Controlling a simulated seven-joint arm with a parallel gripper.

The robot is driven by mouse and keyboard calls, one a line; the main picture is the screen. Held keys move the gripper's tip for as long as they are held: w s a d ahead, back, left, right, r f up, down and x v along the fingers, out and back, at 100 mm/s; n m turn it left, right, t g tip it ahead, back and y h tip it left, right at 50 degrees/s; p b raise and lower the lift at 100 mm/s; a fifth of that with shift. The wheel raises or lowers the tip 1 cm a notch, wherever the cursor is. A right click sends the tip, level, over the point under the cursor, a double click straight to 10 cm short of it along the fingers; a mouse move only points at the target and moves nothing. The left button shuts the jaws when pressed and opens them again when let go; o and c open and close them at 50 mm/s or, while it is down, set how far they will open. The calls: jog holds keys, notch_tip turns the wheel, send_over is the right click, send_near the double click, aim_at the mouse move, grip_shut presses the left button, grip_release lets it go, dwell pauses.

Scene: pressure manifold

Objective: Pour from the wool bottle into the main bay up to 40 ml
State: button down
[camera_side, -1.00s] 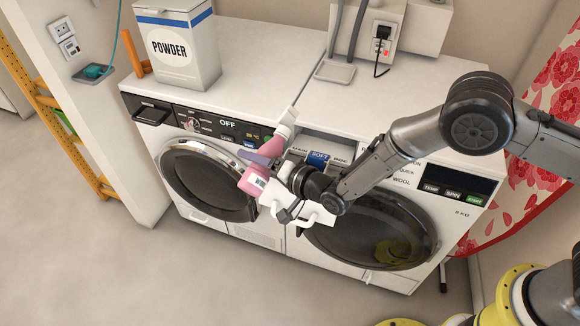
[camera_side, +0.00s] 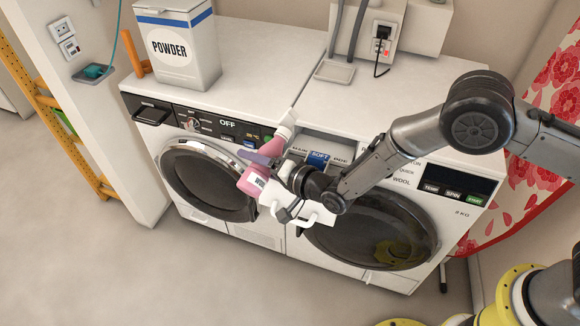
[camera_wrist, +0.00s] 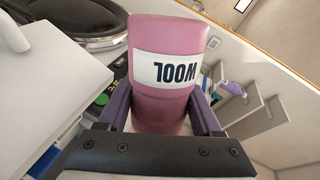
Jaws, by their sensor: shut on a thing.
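The pink wool bottle (camera_side: 253,182) is held tilted in front of the machines, its neck end up and to the right, near the left end of the drawer. Its WOOL label appears upside down in the wrist view (camera_wrist: 160,70). My gripper (camera_side: 264,156) is shut on the bottle, with purple fingers on both sides of its body in the wrist view (camera_wrist: 161,105). The open drawer (camera_side: 325,143) of the right machine bears the labels MAIN, SOFT and PRE. The main bay label (camera_side: 298,150) is at the left. The bay's inside and any liquid level cannot be seen.
A POWDER box (camera_side: 188,50) stands on the left machine's top. The right machine's round door (camera_side: 375,235) is below my wrist. A small tray (camera_side: 334,71) lies at the back of the right top. Both tops are otherwise largely clear.

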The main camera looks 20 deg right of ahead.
jog(key=shift+w+d+m, duration=0.15)
jog(key=shift+d+m, duration=0.05)
jog(key=shift+m, duration=0.6)
dwell(2.0)
jog(key=shift+a+n, duration=0.15)
jog(key=shift+n, duration=0.75)
jog(key=shift+r+n+t, duration=0.1)
jog(key=shift+n+t, duration=0.2)
jog(key=shift+n, duration=0.2)
jog(key=shift+d+h, duration=0.2)
jog(key=shift+h, duration=0.1)
